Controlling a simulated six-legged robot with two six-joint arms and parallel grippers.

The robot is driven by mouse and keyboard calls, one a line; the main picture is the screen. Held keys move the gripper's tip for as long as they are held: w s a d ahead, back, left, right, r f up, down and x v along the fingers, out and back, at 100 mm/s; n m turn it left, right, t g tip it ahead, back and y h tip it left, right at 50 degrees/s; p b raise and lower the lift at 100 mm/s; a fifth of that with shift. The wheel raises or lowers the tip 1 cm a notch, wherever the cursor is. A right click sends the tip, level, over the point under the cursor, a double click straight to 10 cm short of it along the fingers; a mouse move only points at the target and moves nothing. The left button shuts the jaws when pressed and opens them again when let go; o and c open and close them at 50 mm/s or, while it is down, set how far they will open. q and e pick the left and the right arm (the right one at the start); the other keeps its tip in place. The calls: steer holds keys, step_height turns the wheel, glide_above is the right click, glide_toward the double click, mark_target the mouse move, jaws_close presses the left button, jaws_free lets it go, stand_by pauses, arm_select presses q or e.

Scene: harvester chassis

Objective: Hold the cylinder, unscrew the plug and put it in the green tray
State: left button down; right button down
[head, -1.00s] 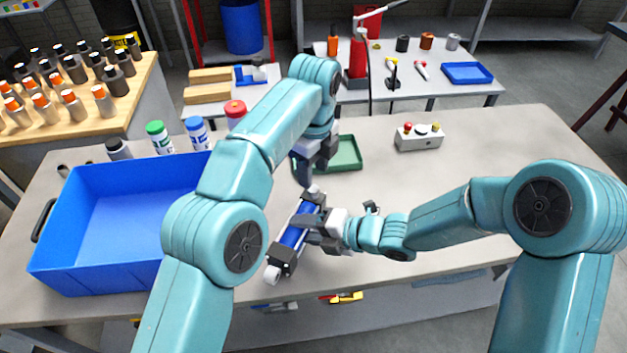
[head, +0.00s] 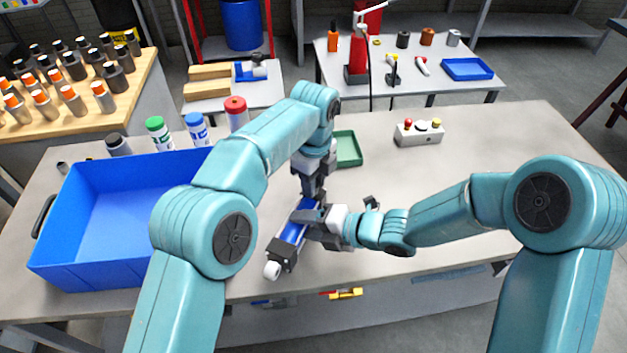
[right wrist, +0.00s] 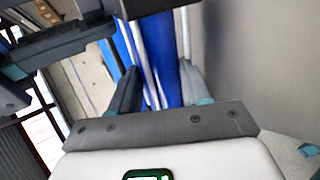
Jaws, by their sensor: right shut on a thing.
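The blue cylinder (head: 293,233) lies tilted over the near middle of the table, with a dark block and a pale round end at its lower left. My right gripper (head: 310,222) is shut around its middle; the blue barrel (right wrist: 165,60) shows between the fingers in the right wrist view. My left gripper (head: 311,192) points down at the cylinder's upper end and hides it. The plug cannot be made out there. Whether the left fingers are open or touching is unclear. The green tray (head: 352,160) is behind, partly hidden by my left arm.
A large blue bin (head: 80,225) fills the table's left. Several capped bottles, one with a red lid (head: 237,112), stand behind it. A grey button box (head: 418,135) is at the back right. The table's right side is mostly clear.

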arm_select(q)
steer(key=n, duration=0.7)
arm_select(e)
steer(key=shift+r, duration=0.15)
arm_select(q)
steer(key=n, duration=1.5)
steer(key=shift+w+r+n, duration=0.1)
steer(key=shift+n, duration=0.2)
steer(key=n, duration=0.5)
steer(key=shift+r, duration=0.15)
steer(key=shift+r, duration=0.95)
steer(key=shift+r, duration=0.1)
